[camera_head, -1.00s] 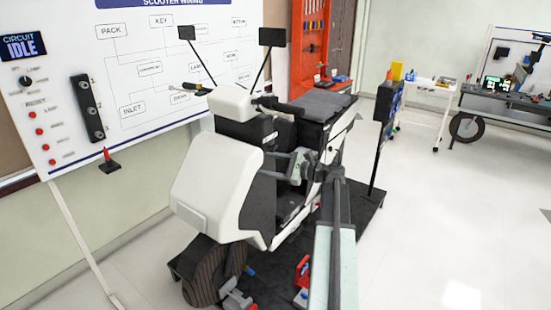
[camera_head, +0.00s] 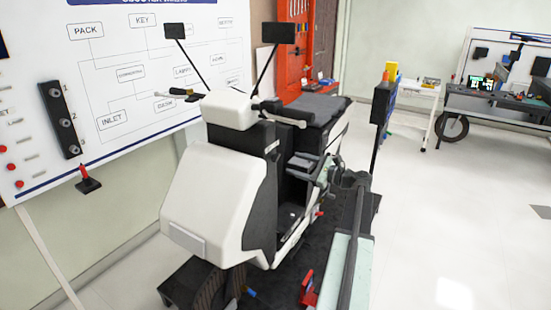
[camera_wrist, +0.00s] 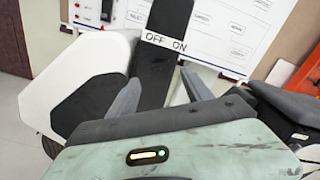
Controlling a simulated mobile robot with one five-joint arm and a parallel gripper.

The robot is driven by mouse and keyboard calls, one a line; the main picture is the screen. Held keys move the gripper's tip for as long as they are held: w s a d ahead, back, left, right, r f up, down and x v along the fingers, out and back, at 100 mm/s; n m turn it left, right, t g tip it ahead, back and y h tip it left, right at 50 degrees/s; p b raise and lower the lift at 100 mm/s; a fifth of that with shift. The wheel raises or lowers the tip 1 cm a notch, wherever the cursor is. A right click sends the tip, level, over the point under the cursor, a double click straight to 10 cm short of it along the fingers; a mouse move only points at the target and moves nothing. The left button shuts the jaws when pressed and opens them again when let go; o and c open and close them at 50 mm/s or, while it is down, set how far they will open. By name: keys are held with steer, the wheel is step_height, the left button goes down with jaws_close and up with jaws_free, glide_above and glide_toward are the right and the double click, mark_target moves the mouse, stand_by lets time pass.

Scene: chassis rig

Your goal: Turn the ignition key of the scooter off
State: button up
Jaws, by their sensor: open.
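The scooter (camera_head: 212,200) stands with its white front panel toward the lower left in the head view. Its dark column also shows in the wrist view, with a white OFF ON label (camera_wrist: 164,41) across it, OFF on the left and ON on the right. My gripper (camera_head: 305,165) is beside the scooter's dark inner side in the head view. In the wrist view my gripper (camera_wrist: 160,90) is open, its grey fingers apart on either side of the lower dark column, below the label. I cannot make out the ignition key itself in either view.
A wiring board (camera_head: 130,80) stands behind the scooter at the left. A dark stand platform (camera_head: 190,285) lies under the scooter. A red tool cabinet (camera_head: 297,50) and a white table (camera_head: 412,92) are farther back. The floor at the right is clear.

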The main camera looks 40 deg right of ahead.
mark_target(278, 158)
steer(key=x, duration=0.8)
steer(key=shift+s, duration=0.1)
jaws_close()
steer(key=shift+n, duration=0.4)
steer(key=n, duration=1.1)
steer(key=shift+f, duration=0.1)
steer(key=shift+a, duration=0.1)
jaws_free()
